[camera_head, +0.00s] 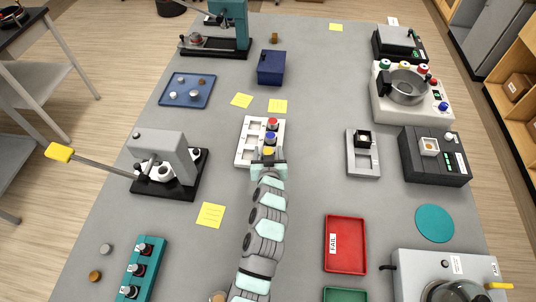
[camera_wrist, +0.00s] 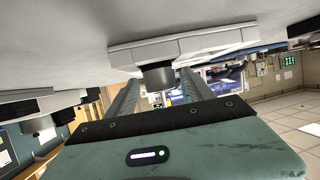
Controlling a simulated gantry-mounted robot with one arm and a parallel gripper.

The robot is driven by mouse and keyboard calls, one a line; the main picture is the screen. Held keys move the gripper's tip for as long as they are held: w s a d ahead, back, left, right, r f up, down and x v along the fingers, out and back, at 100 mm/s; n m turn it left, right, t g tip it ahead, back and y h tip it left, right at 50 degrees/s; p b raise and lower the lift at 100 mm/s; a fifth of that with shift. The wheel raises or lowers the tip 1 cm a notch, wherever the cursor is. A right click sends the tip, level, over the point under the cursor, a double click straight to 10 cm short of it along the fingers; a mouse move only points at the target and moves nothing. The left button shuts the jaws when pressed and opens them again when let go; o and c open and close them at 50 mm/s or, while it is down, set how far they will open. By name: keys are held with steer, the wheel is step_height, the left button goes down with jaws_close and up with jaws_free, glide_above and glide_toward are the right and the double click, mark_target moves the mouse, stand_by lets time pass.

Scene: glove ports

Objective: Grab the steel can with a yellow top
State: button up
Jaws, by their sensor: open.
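A can with a yellow top (camera_head: 268,151) stands in the front right place of a white rack (camera_head: 244,155) in the head view. Cans with a blue top (camera_head: 270,136) and a red top (camera_head: 272,123) stand behind it in the same column. My gripper (camera_head: 268,164) is at the front edge of the rack, right by the yellow-topped can, and partly hides it. In the wrist view, which is upside down, a dark grey can (camera_wrist: 158,76) shows between my two open fingers, apart from both. Its top colour cannot be made out there.
Yellow notes (camera_head: 278,106) and a dark blue box (camera_head: 271,67) lie behind the rack. A black-based press (camera_head: 168,165) stands to the left. A grey fixture (camera_head: 362,165) stands to the right. A red tray (camera_head: 345,258) is front right. Table beside the rack is clear.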

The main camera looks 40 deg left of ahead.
steer(key=shift+c, duration=0.4)
jaws_close()
